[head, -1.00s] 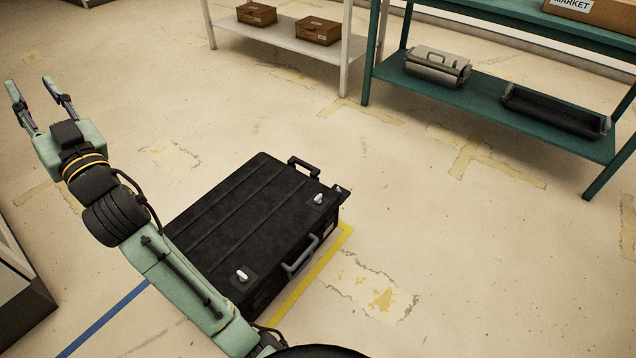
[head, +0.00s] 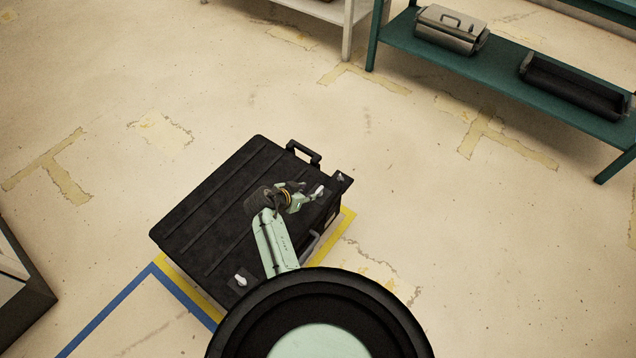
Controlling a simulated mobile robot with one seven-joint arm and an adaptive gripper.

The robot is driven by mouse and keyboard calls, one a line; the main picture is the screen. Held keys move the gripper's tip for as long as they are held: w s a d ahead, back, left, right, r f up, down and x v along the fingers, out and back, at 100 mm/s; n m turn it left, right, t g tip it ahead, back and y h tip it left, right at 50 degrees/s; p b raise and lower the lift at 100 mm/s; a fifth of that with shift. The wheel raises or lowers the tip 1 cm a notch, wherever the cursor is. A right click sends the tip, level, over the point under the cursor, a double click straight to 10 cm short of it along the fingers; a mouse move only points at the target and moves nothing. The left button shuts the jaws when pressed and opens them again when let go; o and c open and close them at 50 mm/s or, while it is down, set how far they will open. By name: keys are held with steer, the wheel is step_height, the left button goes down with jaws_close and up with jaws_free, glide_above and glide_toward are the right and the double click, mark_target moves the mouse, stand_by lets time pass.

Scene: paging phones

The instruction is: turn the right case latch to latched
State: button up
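The black case (head: 215,205) lies flat on the floor. Its right latch (head: 319,190), a small pale lever, shows near the far right corner of the lid. The left latch (head: 240,281) is a similar pale lever near the front left. My gripper (head: 310,192) is low over the lid, right at the right latch. Its fingers are small and overlap the latch in the picture. I cannot tell whether they touch it or how far apart they are.
A green shelf (head: 500,75) with a metal toolbox (head: 450,30) and a black tray (head: 575,85) is at the upper right. The floor around the case is mostly clear.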

mark_target(320, 190)
steer(key=x, duration=1)
steer(key=shift+w+r, duration=0.1)
steer(key=shift+c, duration=0.6)
jaws_close()
